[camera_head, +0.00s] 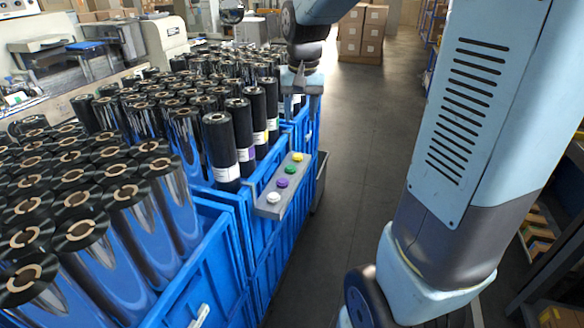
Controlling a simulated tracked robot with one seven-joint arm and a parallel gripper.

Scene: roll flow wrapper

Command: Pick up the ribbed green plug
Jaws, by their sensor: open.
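The ribbed green plug (290,169) sits on a narrow grey tray (268,211) on the side of the blue crates. It is between a yellow plug (297,156) and a purple plug (282,183) in a row. A white plug (273,197) is at the near end. My gripper (302,88) is open, above and beyond the row in the picture, apart from the green plug. Its fingertips are small and partly unclear against the rolls and crate.
Blue crates (232,200) hold many upright black film rolls (221,150) just left of the tray. The grey floor (350,160) to the right is clear. Cardboard boxes (362,32) stand at the back. My arm covers much of the right side.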

